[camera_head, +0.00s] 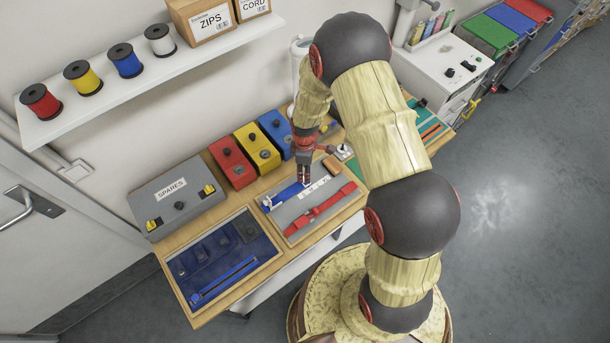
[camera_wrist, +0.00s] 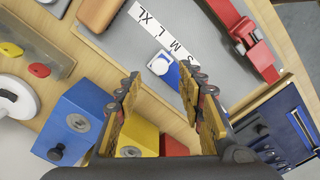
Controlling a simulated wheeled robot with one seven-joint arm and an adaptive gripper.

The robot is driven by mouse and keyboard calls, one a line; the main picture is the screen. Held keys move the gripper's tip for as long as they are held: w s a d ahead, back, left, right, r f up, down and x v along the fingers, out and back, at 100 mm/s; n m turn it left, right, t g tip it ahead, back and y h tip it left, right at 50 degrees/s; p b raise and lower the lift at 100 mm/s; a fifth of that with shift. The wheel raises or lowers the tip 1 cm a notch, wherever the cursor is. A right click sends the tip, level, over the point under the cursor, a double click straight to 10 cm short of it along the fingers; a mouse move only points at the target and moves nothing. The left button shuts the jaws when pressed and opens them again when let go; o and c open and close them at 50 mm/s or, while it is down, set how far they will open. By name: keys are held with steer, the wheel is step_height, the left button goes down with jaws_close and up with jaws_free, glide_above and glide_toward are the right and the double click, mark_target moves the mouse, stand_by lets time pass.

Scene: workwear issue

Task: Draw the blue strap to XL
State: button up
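The blue strap (camera_head: 285,195) lies on a grey board (camera_head: 298,233), beside a white size strip (camera_head: 313,190). The rest of the strap is hidden behind a finger. My gripper (camera_wrist: 162,75) is open, pointing down over the strap, with nothing seen held between its fingers. The head view also shows my gripper (camera_head: 304,180) over the strap.
A red strap (camera_head: 322,212) lies on the same board. Red (camera_head: 232,164), yellow (camera_head: 257,153) and blue (camera_head: 275,133) boxes stand behind it. A brown block (camera_head: 327,168) is at the board's back right. A navy tray (camera_head: 222,268) is to the left.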

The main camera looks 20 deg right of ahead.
steer(key=shift+f, duration=2.35)
steer(key=c, duration=0.3)
jaws_close()
